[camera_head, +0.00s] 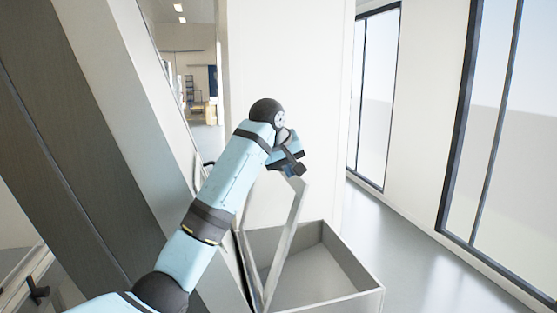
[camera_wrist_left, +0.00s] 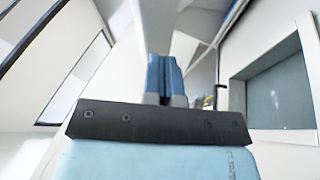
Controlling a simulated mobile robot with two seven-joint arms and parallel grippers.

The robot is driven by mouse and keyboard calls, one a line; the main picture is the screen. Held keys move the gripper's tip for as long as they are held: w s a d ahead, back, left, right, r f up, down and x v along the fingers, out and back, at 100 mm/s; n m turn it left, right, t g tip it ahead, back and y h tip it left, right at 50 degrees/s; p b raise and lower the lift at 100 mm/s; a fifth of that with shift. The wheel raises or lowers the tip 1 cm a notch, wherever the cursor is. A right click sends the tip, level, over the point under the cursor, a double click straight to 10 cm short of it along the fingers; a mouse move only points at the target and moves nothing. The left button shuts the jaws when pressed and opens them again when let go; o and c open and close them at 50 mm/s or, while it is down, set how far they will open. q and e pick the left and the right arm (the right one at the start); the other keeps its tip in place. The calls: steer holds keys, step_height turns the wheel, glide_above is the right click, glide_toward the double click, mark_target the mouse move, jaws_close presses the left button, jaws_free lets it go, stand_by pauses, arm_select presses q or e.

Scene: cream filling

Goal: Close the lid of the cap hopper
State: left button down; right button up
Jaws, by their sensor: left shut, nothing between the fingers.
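The cap hopper (camera_head: 368,294) is an open grey box at the lower middle of the head view, and its inside looks empty. Its lid (camera_head: 291,228) is a pale framed panel standing up steeply from the hopper's left side, so the hopper is open. My left gripper (camera_head: 296,167) is at the lid's upper edge, shut with nothing in it. I cannot tell whether it touches the lid. In the left wrist view its blue fingers (camera_wrist_left: 165,80) are together. My left forearm hides part of the lid's left side. My right gripper is not in view.
A large slanted grey machine panel (camera_head: 80,150) fills the left of the head view. A white wall (camera_head: 310,80) stands behind the hopper. The floor (camera_head: 420,250) to the hopper's right is clear, with tall dark-framed windows beyond.

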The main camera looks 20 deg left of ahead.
arm_select(q)
steer(key=shift+w+d, duration=0.1)
steer(key=shift+d, duration=0.1)
steer(key=shift+a+f, duration=0.1)
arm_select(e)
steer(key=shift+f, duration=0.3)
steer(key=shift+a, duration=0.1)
